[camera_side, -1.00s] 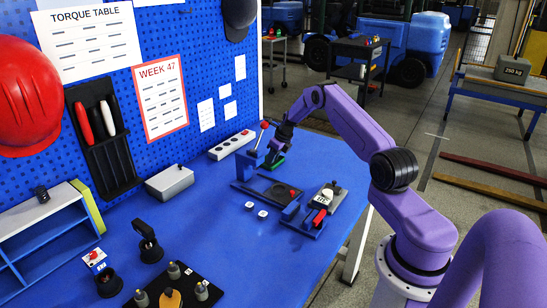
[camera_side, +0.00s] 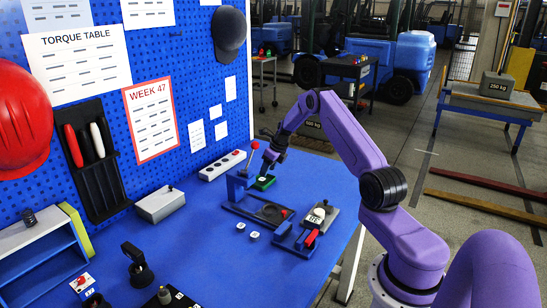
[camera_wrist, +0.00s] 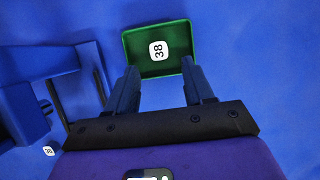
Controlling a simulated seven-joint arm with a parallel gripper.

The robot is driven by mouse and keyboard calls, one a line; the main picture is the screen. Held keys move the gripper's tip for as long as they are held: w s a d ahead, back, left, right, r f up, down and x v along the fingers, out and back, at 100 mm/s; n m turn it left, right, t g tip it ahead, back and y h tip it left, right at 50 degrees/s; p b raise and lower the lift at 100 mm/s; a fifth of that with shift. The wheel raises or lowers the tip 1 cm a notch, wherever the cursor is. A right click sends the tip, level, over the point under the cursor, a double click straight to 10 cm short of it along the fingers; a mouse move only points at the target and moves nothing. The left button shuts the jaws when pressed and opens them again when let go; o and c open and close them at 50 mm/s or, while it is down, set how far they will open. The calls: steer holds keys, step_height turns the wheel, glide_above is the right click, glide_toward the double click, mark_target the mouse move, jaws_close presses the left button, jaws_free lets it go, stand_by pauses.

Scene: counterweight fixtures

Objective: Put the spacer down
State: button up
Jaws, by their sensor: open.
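A white rounded square piece marked 38 (camera_wrist: 157,51), which looks like the spacer, lies flat in a shallow green tray (camera_wrist: 181,28) in the wrist view. My gripper (camera_wrist: 160,72) is open, its two fingers apart at the near side of the tray with nothing between them. In the side view the green tray (camera_side: 264,184) sits on the blue table at the back, beside the blue press fixture. My gripper (camera_side: 268,164) is just above it there. I cannot tell whether the fingertips touch the tray.
The blue press fixture (camera_side: 237,186) with a red-knobbed lever stands close to the tray. Two white numbered pieces (camera_side: 241,226) lie on the table in front. A clamp-like fixture with a red part (camera_side: 310,239) is at the right. A grey box (camera_side: 160,204) stands left.

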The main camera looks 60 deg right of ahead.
steer(key=v, duration=0.7)
steer(key=shift+r, duration=0.1)
steer(key=s+a+r+n, duration=0.2)
steer(key=a+r+n, duration=0.5)
steer(key=r, duration=0.4)
steer(key=s+a+r+n+g+y, duration=0.1)
steer(key=s+a+n, duration=0.3)
steer(key=a+n, duration=0.7)
steer(key=s+a+r+n+g, duration=0.15)
steer(key=s+a+n, duration=0.35)
steer(key=a, duration=1)
steer(key=s+a+n+g, duration=0.1)
steer(key=s+a+n, duration=0.9)
steer(key=s+n, duration=0.3)
steer(key=s+d+f+n, duration=0.1)
steer(key=s+n, duration=1.1)
steer(key=s, duration=0.3)
steer(key=shift+f+n+g+h, duration=0.3)
steer(key=shift+g, duration=0.15)
